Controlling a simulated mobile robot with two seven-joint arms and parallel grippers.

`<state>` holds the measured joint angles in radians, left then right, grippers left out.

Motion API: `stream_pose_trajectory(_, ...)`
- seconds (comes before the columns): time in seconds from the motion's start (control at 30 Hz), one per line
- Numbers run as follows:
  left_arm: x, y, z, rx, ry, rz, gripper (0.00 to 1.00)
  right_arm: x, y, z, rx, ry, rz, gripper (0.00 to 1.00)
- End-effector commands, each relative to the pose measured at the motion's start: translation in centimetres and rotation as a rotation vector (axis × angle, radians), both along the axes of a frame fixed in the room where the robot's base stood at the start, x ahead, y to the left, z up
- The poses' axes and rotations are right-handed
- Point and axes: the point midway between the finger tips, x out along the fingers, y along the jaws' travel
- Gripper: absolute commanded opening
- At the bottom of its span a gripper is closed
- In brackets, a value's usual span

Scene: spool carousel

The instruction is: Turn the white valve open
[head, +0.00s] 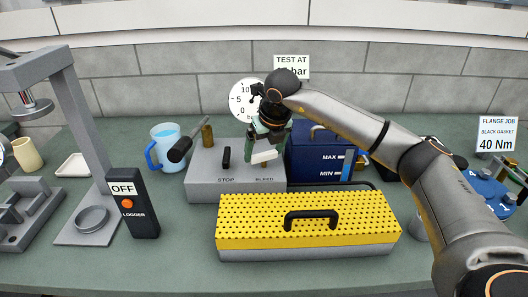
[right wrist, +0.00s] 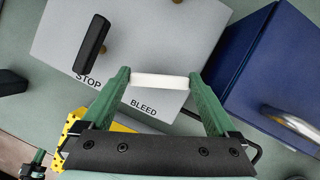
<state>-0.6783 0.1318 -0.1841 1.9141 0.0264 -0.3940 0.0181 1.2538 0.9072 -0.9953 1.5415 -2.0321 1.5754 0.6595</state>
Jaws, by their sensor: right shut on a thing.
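The white valve handle (head: 264,156) is a short white bar on the grey box by the word BLEED. It also shows in the right wrist view (right wrist: 160,81), lying across the space between my green fingers. My right gripper (right wrist: 160,82) is shut on it, with a finger at each end of the bar. In the head view my right gripper (head: 264,147) points down over the box and hides part of the valve. My left gripper is not in the head view; a small green and black part at the lower left of the right wrist view may be it.
The grey box (head: 205,186) also carries a black STOP handle (head: 226,157). A blue tank (head: 306,160) marked MAX and MIN stands close right. A yellow perforated toolbox (head: 245,220) lies in front. A blue jug (head: 168,155) stands left; a pressure gauge (head: 241,92) is behind.

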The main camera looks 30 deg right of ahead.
Motion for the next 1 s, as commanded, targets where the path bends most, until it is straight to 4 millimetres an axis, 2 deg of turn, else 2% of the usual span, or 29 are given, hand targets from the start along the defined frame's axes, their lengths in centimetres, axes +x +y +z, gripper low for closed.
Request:
stream_pose_trajectory(0.37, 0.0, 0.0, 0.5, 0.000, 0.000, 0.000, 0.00, 0.1, -0.2, 0.3, 0.004, -0.006, 0.353, 0.38)
stream_pose_trajectory(1.0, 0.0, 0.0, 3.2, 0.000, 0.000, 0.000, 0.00, 0.2, -0.2, 0.5, 0.004, -0.007, 0.938, 0.38)
